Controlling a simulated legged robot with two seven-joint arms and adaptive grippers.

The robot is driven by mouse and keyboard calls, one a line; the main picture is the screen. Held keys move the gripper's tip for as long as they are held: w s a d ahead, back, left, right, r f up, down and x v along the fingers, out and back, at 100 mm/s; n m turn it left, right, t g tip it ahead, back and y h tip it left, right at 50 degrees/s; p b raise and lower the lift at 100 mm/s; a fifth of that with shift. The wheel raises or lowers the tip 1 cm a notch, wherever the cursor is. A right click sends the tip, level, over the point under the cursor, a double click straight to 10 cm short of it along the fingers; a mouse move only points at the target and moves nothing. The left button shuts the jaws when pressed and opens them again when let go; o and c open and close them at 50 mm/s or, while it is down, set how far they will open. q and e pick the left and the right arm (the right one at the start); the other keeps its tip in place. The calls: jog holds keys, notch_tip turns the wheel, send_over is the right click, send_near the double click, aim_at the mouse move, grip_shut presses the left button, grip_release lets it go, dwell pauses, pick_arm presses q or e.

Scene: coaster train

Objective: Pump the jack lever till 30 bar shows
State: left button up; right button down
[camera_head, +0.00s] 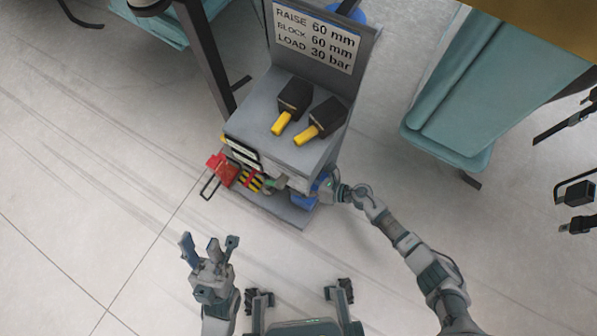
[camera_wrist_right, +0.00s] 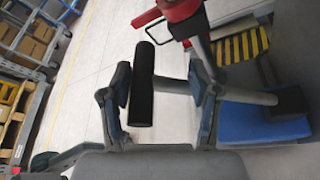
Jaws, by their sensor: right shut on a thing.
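The grey stand (camera_head: 300,157) is in the middle of the head view, with a sign (camera_head: 315,38) reading RAISE 60 mm, BLOCK 60 mm, LOAD 30 bar. My right gripper (camera_wrist_right: 160,84) is at the stand's lower right front, shut on the black grip of the jack lever (camera_wrist_right: 142,85). The grip lies against the left finger in the wrist view, and a grey bar runs right from it. My left gripper (camera_head: 210,243) is open and empty, in front of the stand at lower left. I cannot make out a pressure reading.
Two black blocks with yellow handles (camera_head: 293,96) (camera_head: 321,119) lie on the stand. A red part (camera_head: 221,168) and a yellow-black striped part (camera_head: 250,181) are at its front. A blue block (camera_wrist_right: 262,122) is near the lever. Teal seats flank the stand (camera_head: 450,120).

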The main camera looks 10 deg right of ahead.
jog(key=shift+w+d+m, duration=0.3)
jog(key=shift+w+d, duration=0.45)
jog(key=shift+d, duration=0.1)
jog(key=shift+f, duration=0.15)
jog(key=c, duration=0.5)
grip_release()
jog(key=o, duration=0.5)
jog(key=shift+w+a+f, duration=0.1)
jog(key=shift+f, duration=0.3)
jog(key=v, duration=1.2)
jog(key=shift+r, duration=0.1)
